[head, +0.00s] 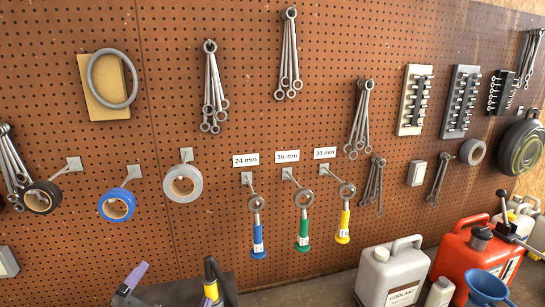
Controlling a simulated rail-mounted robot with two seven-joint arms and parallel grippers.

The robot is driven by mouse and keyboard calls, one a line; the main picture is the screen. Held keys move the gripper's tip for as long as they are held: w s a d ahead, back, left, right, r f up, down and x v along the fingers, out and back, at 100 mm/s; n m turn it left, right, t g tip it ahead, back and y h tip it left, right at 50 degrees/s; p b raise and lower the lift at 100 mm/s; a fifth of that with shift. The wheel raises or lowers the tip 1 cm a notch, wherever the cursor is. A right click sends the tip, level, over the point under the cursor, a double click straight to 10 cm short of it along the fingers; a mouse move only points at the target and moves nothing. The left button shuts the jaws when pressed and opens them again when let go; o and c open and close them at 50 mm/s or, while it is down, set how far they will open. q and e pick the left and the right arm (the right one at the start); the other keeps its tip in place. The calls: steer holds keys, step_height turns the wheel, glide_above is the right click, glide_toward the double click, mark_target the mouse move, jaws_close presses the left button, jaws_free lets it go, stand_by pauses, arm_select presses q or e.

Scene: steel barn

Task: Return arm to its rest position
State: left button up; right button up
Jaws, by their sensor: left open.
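My left gripper (134,280) shows only in part at the bottom edge of the head view, left of the middle, as a dark piece with a purple finger. It is open, and I see nothing held in it. It is low in front of the pegboard, below the tape rolls and apart from them. The rest of the left arm is outside the picture. My right gripper is not in view.
Ring-ended tools with blue (258,238), green (303,232) and yellow (344,224) handles hang under size labels. A blue tape roll (117,205) hangs left. A coolant jug (392,275), red can (463,255) and blue funnel (487,287) stand lower right. A black-and-yellow item (212,278) is at the bottom.

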arm_select(q)
steer(key=s+a+f+n+g+y, duration=0.1)
steer(key=s+a+f+n+g, duration=0.2)
steer(key=f, duration=1)
steer(key=s+a+f+n+g, duration=0.1)
steer(key=s+a+f+g, duration=0.25)
steer(key=f, duration=0.95)
steer(key=s+f+n+g, duration=0.2)
steer(key=s+f+g, duration=0.6)
steer(key=s+f, duration=1.15)
step_height(320, 180, up, 20)
steer(key=p, duration=1.9)
steer(key=shift+a, duration=0.3)
steer(key=shift+c, duration=0.5)
